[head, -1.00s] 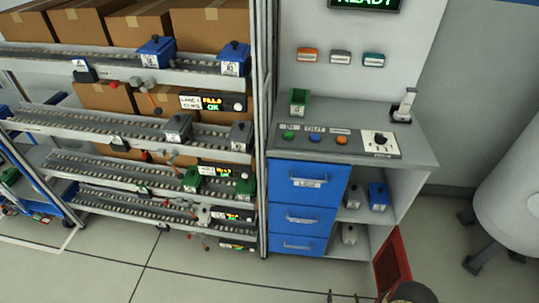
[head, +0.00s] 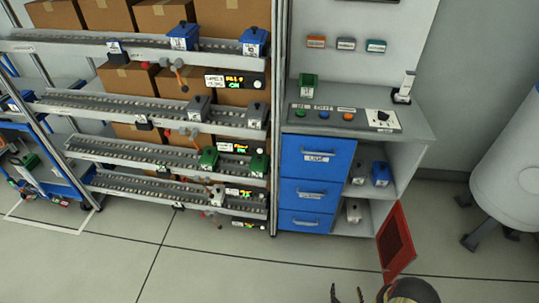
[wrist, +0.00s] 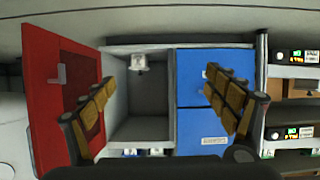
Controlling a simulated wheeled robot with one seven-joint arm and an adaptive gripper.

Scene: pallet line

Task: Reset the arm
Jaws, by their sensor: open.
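My gripper (wrist: 165,105) is open and empty in the wrist view, its two yellow-padded fingers spread wide in front of the workstation cabinet. In the head view only the tips of my gripper (head: 348,294) show at the bottom edge, over the floor. The cabinet's red door (head: 396,243) stands open; it also shows at the left of the wrist view (wrist: 45,90). The blue drawers (head: 316,157) are shut. Small blue and grey bins stand on the cabinet's open shelves, such as a blue bin (head: 380,174).
A flow rack (head: 150,146) with sloping roller lanes, small bins and cardboard boxes stands at the left. A control panel (head: 345,117) with buttons and a green bin (head: 308,85) are on the counter. A white tank (head: 510,185) stands at the right. The floor in front is clear.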

